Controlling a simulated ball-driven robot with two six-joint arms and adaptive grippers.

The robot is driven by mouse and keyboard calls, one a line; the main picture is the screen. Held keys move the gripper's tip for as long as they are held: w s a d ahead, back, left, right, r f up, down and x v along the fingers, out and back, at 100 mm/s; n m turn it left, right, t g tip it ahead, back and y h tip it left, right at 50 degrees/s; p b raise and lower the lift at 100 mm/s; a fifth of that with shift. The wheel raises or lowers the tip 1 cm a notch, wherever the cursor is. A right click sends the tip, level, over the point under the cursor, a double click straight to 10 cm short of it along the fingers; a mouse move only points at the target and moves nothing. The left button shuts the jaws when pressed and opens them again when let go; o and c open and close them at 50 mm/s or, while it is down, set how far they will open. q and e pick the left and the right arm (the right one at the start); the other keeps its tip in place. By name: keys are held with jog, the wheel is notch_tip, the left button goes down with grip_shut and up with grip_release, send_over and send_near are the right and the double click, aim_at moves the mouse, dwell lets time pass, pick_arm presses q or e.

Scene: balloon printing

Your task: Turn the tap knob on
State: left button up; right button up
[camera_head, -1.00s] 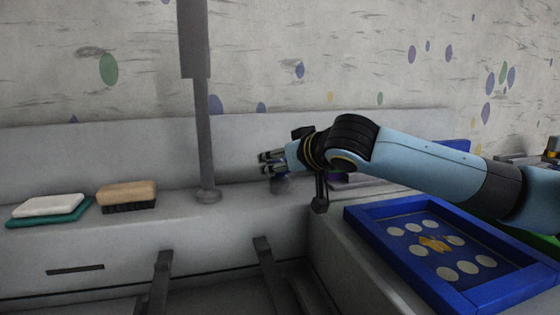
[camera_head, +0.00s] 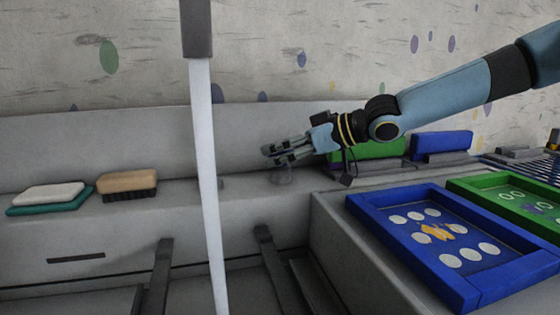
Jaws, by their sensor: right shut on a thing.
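The tap knob (camera_head: 282,176) is a small grey piece on the ledge of the sink, partly hidden under my right gripper. My right gripper (camera_head: 274,156) comes in from the right, with its fingers shut on the knob, mostly covering its top. The tap spout (camera_head: 196,28) is a grey tube hanging at the top, left of the gripper. A white stream of water (camera_head: 207,175) runs from its end down past the ledge into the sink. My left gripper is not in view.
A white bar on a teal base (camera_head: 38,206) and a tan brush (camera_head: 128,184) lie on the left ledge. A blue framed screen (camera_head: 375,226) and a green one (camera_head: 470,182) lie at the right. The ledge between brush and stream is clear.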

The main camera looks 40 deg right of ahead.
jog(key=shift+d+f+n+g+y, duration=0.1)
jog(key=shift+d+n+g+y, duration=0.05)
jog(key=shift+n+g+y, duration=0.2)
jog(key=shift+n, duration=0.25)
jog(key=shift+g+y, duration=0.25)
jog(key=shift+y, duration=0.2)
jog(key=o, duration=1.2)
